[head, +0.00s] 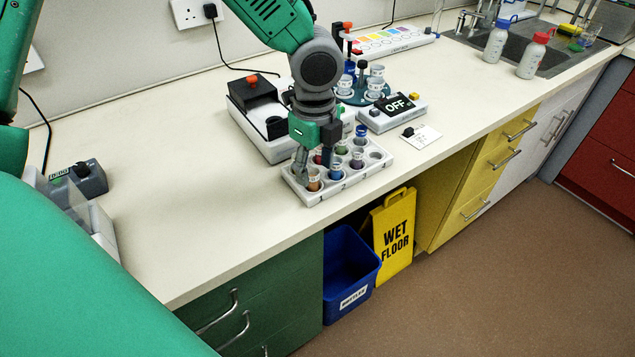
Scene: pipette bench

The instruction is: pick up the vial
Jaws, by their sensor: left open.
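A white rack (345,190) stands near the front edge of the bench and holds several vials with coloured contents. An orange vial (314,181) sits in its front left hole, and a purple vial (357,159) and a blue-topped vial (361,133) stand further right. My left gripper (314,167) points down over the left end of the rack, open, with its fingers around or just beside the vials there. The gripper partly hides a dark red vial (318,156). I cannot tell whether a finger touches any vial. My right gripper is out of view.
Behind the rack are a white device with a black block (254,92), a round teal holder with cups (372,90) and a box reading OFF (397,107). A card (422,136) lies to the right.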

